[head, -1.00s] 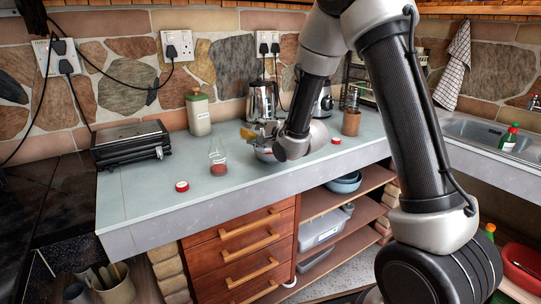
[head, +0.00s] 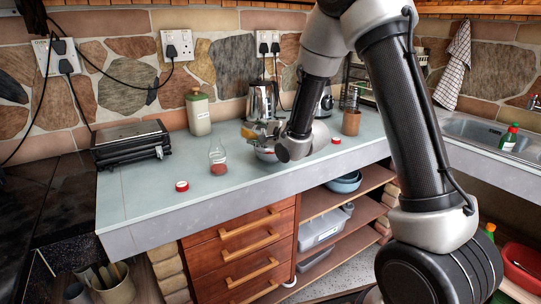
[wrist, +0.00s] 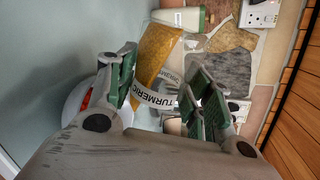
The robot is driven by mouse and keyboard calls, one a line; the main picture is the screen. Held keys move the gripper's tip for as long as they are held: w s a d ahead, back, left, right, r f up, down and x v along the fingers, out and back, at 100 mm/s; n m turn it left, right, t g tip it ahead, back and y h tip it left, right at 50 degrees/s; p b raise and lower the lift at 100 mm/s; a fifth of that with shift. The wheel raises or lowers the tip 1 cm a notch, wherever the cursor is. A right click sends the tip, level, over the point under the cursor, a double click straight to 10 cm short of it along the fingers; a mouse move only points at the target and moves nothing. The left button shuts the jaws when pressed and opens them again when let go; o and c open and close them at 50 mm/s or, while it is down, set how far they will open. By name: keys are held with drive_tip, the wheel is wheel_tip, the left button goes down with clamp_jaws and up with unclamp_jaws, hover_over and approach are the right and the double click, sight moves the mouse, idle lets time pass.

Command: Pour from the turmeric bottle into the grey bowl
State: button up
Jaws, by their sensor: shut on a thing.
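The turmeric bottle (wrist: 156,62) is clear, with yellow-orange powder and a white label reading TURMERIC. My gripper (wrist: 158,88) is shut around it, with green-padded fingers on both sides. In the head view the bottle (head: 250,132) shows as a tilted yellow patch left of my wrist, above the counter. The grey bowl (head: 265,155) is below my gripper, largely hidden by my wrist. A pale round rim, likely the bowl (wrist: 78,100), shows at the left in the wrist view, partly behind a finger. The bottle's mouth and the bowl's inside cannot be made out.
A clear flask-shaped bottle with red powder (head: 217,160) stands left of the bowl. A red lid (head: 182,186) lies in front of it, another (head: 336,140) to the right. A green-topped jar (head: 198,112), kettle (head: 261,100) and black grill (head: 131,146) stand behind. The front left counter is clear.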

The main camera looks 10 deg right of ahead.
drive_tip(key=shift+d+f+m, duration=0.15)
drive_tip(key=shift+m, duration=0.15)
idle(0.8)
drive_tip(key=shift+w+d+r+m+y+p, duration=0.2)
drive_tip(key=shift+d+r+m+y+p, duration=0.15)
drive_tip(key=shift+m, duration=0.25)
idle(2.1)
